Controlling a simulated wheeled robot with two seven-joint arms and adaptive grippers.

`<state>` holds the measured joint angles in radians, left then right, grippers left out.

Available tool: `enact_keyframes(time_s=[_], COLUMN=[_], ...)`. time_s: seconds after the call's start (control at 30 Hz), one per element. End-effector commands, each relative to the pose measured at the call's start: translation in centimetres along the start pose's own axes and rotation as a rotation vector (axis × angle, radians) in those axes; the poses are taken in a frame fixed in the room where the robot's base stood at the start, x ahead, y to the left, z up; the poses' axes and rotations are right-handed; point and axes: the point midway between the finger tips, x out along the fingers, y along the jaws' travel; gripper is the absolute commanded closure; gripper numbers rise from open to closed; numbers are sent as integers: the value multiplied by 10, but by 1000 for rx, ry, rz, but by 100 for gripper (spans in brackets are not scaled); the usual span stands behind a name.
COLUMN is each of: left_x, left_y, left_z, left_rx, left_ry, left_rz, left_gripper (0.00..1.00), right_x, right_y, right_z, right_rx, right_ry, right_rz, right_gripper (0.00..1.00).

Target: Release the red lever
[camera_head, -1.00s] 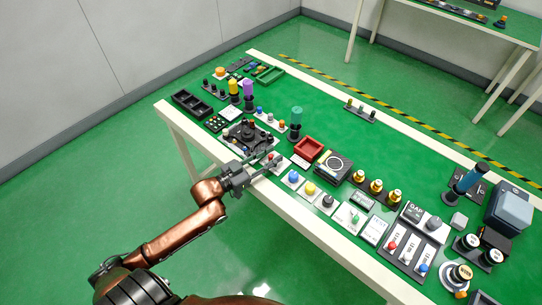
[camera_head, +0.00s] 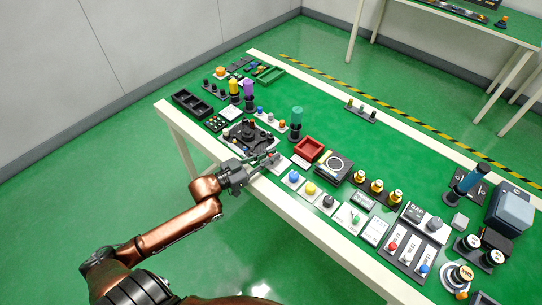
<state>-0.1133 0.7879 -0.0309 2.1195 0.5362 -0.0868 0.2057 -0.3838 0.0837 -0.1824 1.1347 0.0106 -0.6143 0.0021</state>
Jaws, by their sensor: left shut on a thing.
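A small red lever (camera_head: 271,154) shows at the near left edge of the green table, by a white panel (camera_head: 277,164). My left gripper (camera_head: 268,159) reaches in over the table edge, and its fingers are shut on the red lever. The fingers hide most of the lever and its base, so its exact tilt cannot be told. My right gripper is not in view.
A black panel with knobs (camera_head: 246,138) lies just behind my left gripper. The table's white front edge (camera_head: 300,209) runs below. The table's back middle is mostly clear.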

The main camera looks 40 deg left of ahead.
Motion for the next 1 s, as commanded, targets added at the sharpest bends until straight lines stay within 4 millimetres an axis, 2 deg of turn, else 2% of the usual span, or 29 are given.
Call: enact_keyframes(time_s=[0.3,0.63,0.67,0.7,0.9,1.0], left_x=[0,0,0,0,0,0], left_y=[-3,-4,-4,-4,-4,-4], left_z=[0,0,0,0,0,0], left_rx=[0,-3,-2,-2,-2,-2], left_ry=[-3,-2,-2,-2,-2,-2], left_rz=[68,69,69,69,69,69], left_gripper=[100,100,86,84,71,71], right_x=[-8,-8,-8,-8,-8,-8], right_y=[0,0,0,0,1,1], right_z=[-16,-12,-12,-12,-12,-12], right_rx=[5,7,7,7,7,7], right_ry=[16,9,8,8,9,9], right_rz=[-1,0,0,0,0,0], right_gripper=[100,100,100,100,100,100])
